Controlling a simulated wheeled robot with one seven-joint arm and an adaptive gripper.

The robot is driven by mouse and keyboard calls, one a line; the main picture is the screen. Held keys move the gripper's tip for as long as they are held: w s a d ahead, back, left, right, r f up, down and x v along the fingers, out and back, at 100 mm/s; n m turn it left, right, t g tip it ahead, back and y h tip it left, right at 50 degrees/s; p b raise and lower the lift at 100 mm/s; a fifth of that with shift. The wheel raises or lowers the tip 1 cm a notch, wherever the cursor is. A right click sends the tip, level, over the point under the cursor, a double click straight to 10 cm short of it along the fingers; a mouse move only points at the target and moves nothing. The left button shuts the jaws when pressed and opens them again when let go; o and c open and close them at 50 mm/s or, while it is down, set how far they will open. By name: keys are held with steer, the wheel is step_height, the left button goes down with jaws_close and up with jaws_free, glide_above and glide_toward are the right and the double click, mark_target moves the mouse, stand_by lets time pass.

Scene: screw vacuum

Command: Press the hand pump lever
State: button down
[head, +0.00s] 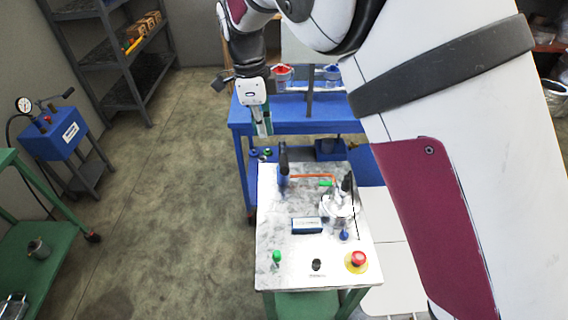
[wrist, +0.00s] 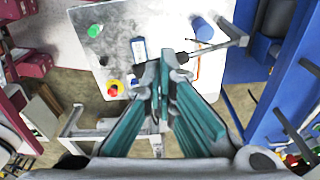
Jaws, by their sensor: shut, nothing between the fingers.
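The hand pump appears to be the blue cylinder (head: 283,180) at the far left of the white-topped bench. Its lever (head: 283,158) has a dark grip that stands up. The wrist view shows the blue cylinder (wrist: 202,28) and a grey bar (wrist: 217,47), probably the lever, whose dark end lies beside my fingertips. My gripper (head: 266,132) is shut and empty, pointing down above and slightly left of the grip in the head view. It also shows in the wrist view (wrist: 166,60), with its teal-sided fingers together. I cannot tell whether it touches the lever.
The bench top (head: 268,225) carries a metal chamber (head: 338,210), a small display (head: 306,225), a green knob (head: 277,257) and a red stop button (head: 357,259). A blue table (head: 300,115) stands behind. A blue gauge unit (head: 58,135) stands left. Floor between is clear.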

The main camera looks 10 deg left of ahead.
steer(key=shift+w, duration=0.1)
steer(key=w+d+r+g+h+b, duration=0.1)
steer(key=w+d+r+b, duration=0.3)
steer(key=r+b, duration=0.2)
steer(key=shift+w+h, duration=0.15)
steer(key=shift+h, duration=0.15)
steer(key=shift+f, duration=0.1)
steer(key=p, duration=0.3)
glide_toward(284, 164)
steer(key=w+d+f, duration=0.3)
steer(key=f, duration=0.3)
steer(key=shift+s+a+f, duration=0.1)
steer(key=shift+s+f, duration=0.15)
steer(key=shift+f, duration=0.5)
